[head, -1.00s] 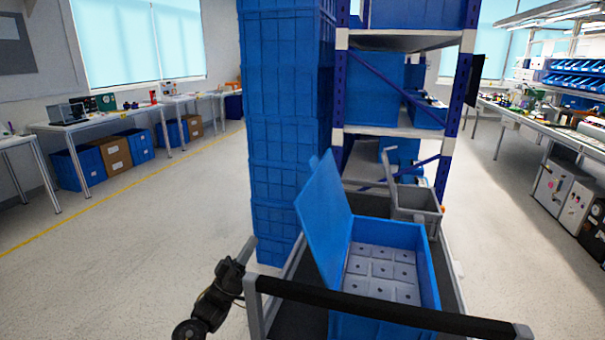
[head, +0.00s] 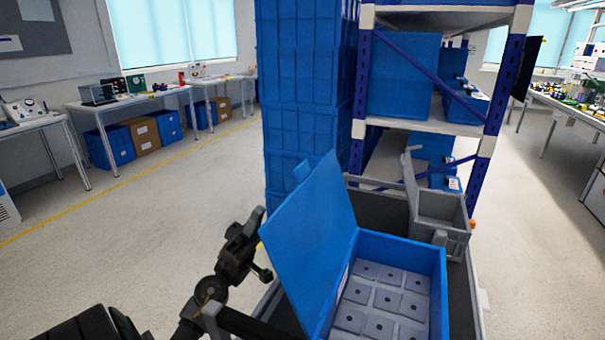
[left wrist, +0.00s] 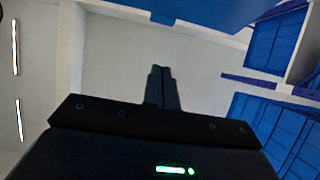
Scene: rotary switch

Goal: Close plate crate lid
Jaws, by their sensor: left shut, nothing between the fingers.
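The blue plate crate (head: 440,292) stands on a dark cart at the lower right of the head view. Its lid (head: 308,238) is hinged on the crate's left side and stands open, leaning up and out to the left. Several grey square plates (head: 375,298) show inside. My left gripper (head: 257,222) is just left of the lid, with its fingers pointing up. In the left wrist view its fingertips (left wrist: 161,70) are together with nothing between them, and a blue surface, likely the lid, is at the top. My right gripper is not in view.
A grey bin (head: 440,215) with an upright flap stands behind the crate on the cart. A tall stack of blue crates (head: 300,100) and a shelf rack (head: 450,125) stand behind. The floor at left is clear up to the benches (head: 130,105).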

